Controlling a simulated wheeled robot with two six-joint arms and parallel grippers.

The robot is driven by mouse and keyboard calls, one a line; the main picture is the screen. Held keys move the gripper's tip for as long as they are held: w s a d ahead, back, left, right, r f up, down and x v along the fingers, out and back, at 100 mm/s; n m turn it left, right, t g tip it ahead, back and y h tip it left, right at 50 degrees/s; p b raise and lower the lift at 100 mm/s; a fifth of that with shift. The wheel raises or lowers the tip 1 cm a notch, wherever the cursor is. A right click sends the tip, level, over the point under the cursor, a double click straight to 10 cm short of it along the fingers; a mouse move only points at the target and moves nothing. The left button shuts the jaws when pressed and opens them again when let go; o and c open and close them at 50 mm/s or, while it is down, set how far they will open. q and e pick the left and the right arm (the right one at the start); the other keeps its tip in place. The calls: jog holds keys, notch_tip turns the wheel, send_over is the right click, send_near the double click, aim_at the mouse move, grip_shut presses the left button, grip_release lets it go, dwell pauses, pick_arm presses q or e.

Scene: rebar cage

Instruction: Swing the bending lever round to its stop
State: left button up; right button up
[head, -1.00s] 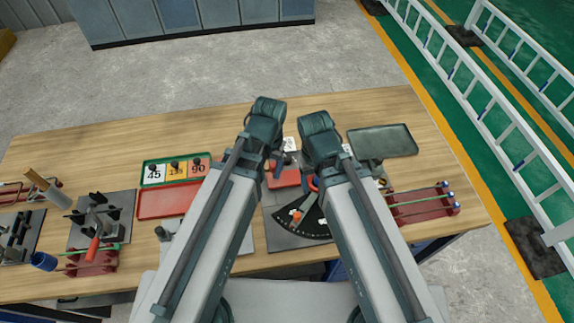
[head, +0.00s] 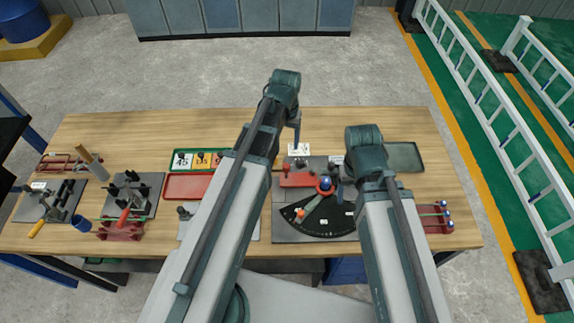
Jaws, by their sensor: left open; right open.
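The bending station has a black fan-shaped angle plate (head: 330,222) with pale marks, on a grey base (head: 283,229). A red block (head: 298,180) sits at its back. A blue ball (head: 325,183) in a red ring is at the fan's narrow end. A lever-like bar with an orange end (head: 300,214) lies over the fan's left part. My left gripper (head: 296,146) is open and empty, behind the red block. My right gripper (head: 341,187) is open, just right of the blue ball; my arm partly hides it, and I cannot tell if it touches anything.
Left of the station are a red tray (head: 186,187) and number cards (head: 181,160), partly behind my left arm. A dark tray (head: 404,156) and a red rack (head: 437,218) are on the right. Tools on plates (head: 134,188) fill the left. The table's back strip is clear.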

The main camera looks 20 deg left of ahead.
aim_at(286, 165)
pick_arm(q)
notch_tip(286, 165, down, 13)
jog(key=b, duration=1.2)
jog(key=shift+r, duration=0.15)
jog(key=shift+r, duration=0.1)
grip_shut()
dwell(0.5)
